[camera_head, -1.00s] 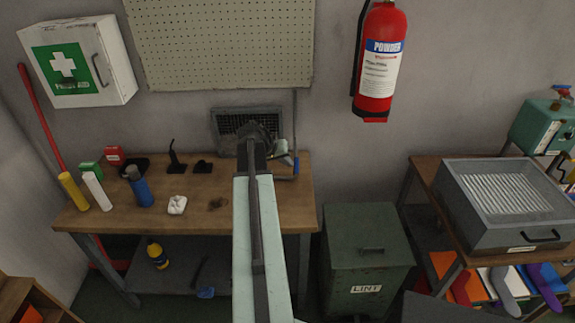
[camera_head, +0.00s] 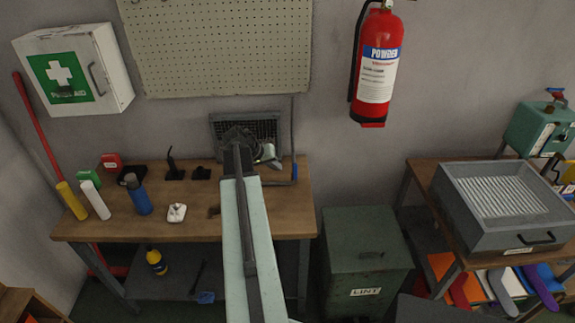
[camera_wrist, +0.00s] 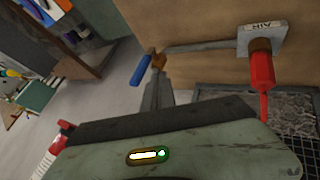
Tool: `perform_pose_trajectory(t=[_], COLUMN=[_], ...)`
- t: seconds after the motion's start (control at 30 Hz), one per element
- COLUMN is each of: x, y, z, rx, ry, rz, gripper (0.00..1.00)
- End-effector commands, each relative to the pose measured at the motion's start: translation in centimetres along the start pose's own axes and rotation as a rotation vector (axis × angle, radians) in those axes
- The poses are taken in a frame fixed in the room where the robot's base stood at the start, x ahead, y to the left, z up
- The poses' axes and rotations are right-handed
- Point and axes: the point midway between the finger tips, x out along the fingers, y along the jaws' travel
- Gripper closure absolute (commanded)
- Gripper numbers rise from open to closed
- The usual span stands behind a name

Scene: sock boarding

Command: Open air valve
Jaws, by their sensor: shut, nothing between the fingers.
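The air valve shows in the wrist view as a brass body (camera_wrist: 157,64) with a blue lever (camera_wrist: 141,71), at the end of a grey pipe (camera_wrist: 205,46) from a plate marked AIR (camera_wrist: 266,28). In the head view the blue lever (camera_head: 294,170) stands at the right rear of the workbench, below a thin vertical pipe. My gripper (camera_wrist: 157,82) is shut and empty, its grey fingers pointing at the valve, close to the brass body. I cannot tell whether they touch. In the head view my wrist is left of the lever and the fingertips are hard to make out.
A red fitting (camera_wrist: 261,75) hangs under the AIR plate. The workbench (camera_head: 110,222) carries bottles and small items at left. A green lint bin (camera_head: 362,245) stands right of it.

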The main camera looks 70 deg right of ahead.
Motion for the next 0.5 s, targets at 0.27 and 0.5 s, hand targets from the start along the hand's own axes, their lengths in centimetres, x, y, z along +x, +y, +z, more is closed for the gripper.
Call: perform_pose_trajectory(t=[0.27, 0.5], x=[-7.3, -8.5], y=[1.1, 1.3], z=[-0.1, 0.5], rx=[0.002, 0.005], ry=[0.005, 0.008], rz=[-0.005, -0.008], gripper=[1.0, 1.0])
